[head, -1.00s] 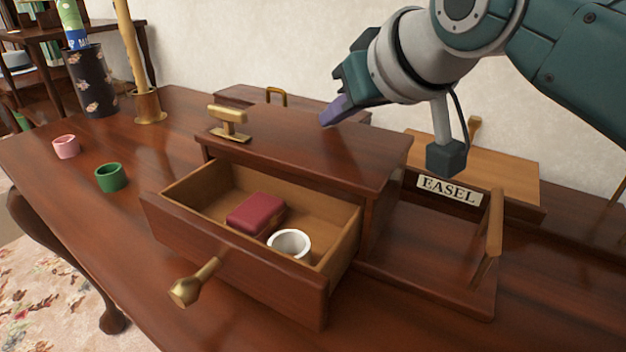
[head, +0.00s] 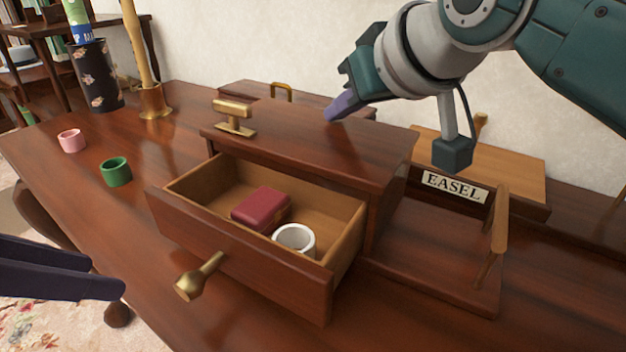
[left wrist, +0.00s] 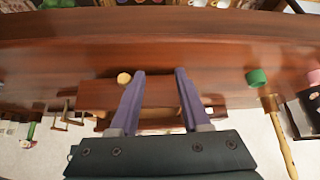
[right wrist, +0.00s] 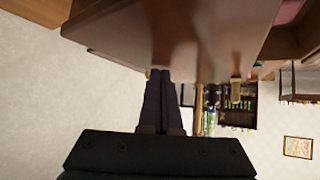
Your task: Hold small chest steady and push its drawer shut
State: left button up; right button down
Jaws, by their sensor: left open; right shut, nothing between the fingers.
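The small wooden chest (head: 310,140) stands on the table with its drawer (head: 240,262) pulled out. The drawer has a brass knob (head: 198,277) and holds a red box (head: 261,208) and a white cup (head: 295,239). My right gripper (head: 330,116) is shut and empty, its fingertips at the chest's top near the back edge; contact is unclear. In the right wrist view the chest top lies just beyond the fingertips (right wrist: 160,74). My left gripper (head: 112,278) is open and empty, left of the drawer front and apart from it. The knob also shows in the left wrist view (left wrist: 124,78).
A green ring (head: 116,172) and a pink ring (head: 72,140) sit left of the chest. A patterned pot (head: 95,75) and a brass candlestick (head: 154,100) stand behind. The table's front left is clear.

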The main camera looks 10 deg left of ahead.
aim_at(176, 237)
pick_arm(q)
jog(key=w+r, duration=0.1)
jog(key=w+a+r, duration=0.1)
jog(key=r, duration=0.1)
jog(key=shift+t+h, duration=0.3)
jog(key=shift+t, duration=0.1)
jog(key=shift+c, duration=1.4)
jog(key=shift+w+r+m, duration=0.2)
jog(key=shift+w+m, duration=0.1)
jog(key=shift+c, duration=0.8)
jog(key=shift+w+d+f, duration=0.1)
jog(key=shift+w+f, duration=0.1)
jog(key=shift+c, duration=0.7)
jog(key=x, duration=0.8)
jog(key=shift+d, duration=0.1)
grip_shut()
jog(key=shift+w, duration=0.15)
